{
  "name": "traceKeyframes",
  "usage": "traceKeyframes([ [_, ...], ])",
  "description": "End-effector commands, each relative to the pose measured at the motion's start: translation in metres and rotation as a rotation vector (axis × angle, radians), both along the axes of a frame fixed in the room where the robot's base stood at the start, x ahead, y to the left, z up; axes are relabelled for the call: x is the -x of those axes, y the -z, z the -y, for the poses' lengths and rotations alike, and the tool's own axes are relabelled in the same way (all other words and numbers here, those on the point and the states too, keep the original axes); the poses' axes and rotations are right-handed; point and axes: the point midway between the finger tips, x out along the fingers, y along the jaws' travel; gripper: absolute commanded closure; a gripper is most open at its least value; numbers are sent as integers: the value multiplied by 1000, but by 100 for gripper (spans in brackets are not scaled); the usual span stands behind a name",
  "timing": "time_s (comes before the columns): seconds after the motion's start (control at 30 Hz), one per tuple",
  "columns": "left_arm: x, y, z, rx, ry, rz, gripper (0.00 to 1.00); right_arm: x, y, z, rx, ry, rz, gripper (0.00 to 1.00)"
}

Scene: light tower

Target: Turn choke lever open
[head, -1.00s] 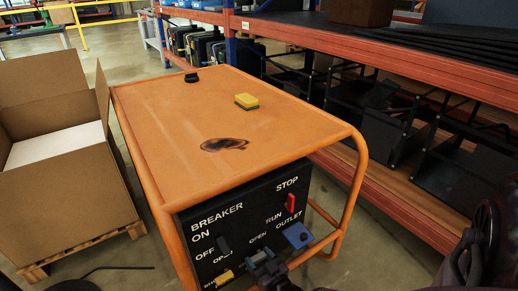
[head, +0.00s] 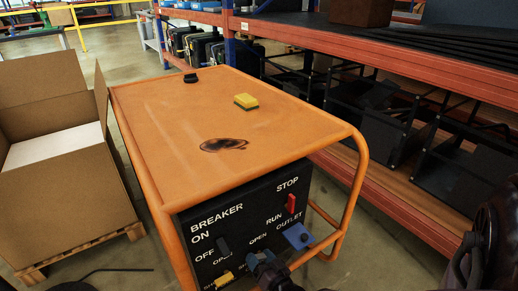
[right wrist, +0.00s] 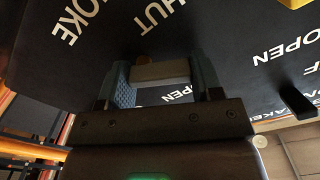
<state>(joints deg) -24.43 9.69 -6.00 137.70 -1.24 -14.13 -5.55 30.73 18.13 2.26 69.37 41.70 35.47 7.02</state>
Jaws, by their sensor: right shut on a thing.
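The black control panel (head: 215,245) on the front of the orange generator carries the labels BREAKER, STOP, RUN, OUTLET and OPEN. My right gripper (head: 258,260) is at the panel's lower middle, below an OPEN label. In the right wrist view, the two blue-grey fingers of my right gripper (right wrist: 162,82) are shut on a pale grey bar, the choke lever (right wrist: 160,72). The words CHOKE, SHUT and OPEN are around it, upside down or tilted. The gripper hides the lever in the head view. Which mark the lever points to is unclear. My left gripper is not in view.
A yellow lever (head: 224,279), a black breaker switch (head: 223,246), a red switch (head: 291,204) and a blue outlet (head: 298,236) are near the gripper. The orange frame tube (head: 318,247) runs close beside it. A sponge (head: 246,102) lies on top; a cardboard box (head: 62,195) stands left.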

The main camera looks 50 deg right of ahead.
Motion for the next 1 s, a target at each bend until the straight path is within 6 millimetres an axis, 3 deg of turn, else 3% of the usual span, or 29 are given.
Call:
traceKeyframes([
  [1.0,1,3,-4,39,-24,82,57,5,-4,12,-891,1,210,64],
])
